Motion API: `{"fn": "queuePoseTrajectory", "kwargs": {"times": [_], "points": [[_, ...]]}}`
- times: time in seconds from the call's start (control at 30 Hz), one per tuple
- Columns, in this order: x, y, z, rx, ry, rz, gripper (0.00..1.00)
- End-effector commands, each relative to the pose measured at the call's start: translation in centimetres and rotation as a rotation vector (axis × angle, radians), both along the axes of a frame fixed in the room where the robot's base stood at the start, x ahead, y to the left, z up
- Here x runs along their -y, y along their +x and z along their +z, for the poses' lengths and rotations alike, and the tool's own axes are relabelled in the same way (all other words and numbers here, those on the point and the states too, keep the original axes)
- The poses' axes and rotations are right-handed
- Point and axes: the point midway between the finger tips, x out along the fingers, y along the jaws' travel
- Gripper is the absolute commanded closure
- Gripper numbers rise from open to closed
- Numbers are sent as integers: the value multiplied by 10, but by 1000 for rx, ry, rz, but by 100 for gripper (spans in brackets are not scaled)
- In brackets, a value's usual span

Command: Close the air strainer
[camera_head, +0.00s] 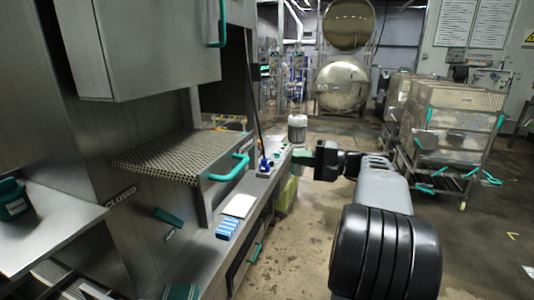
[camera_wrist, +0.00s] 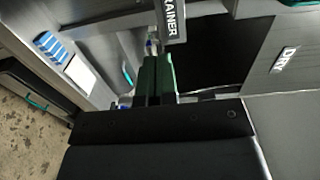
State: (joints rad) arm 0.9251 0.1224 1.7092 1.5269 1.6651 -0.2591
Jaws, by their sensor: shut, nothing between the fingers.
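A perforated metal drawer (camera_head: 170,157) with a teal handle (camera_head: 230,168) sticks out of the steel cabinet at the left in the head view. In the wrist view a grey strip with cut-off lettering ending in "RAINER" (camera_wrist: 170,22) is just beyond the fingers. I cannot tell for sure which part that strip belongs to. My gripper (camera_head: 303,158) is to the right of the drawer, past its handle and apart from it in the head view. Its green fingers show in the wrist view (camera_wrist: 153,75), shut and empty.
Blue boxes (camera_head: 228,228) and a white block (camera_head: 240,205) lie on the steel ledge below the drawer. A blue-based part (camera_head: 264,167) and a white cylinder (camera_head: 297,130) stand farther along. A wheeled rack (camera_head: 455,125) stands at right; floor between is open.

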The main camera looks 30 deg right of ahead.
Motion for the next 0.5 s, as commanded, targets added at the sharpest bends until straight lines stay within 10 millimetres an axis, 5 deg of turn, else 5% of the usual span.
{"fn": "queuePoseTrajectory", "kwargs": {"times": [0.5], "points": [[-55, 63, 6, 17, 10, -1, 100]]}}
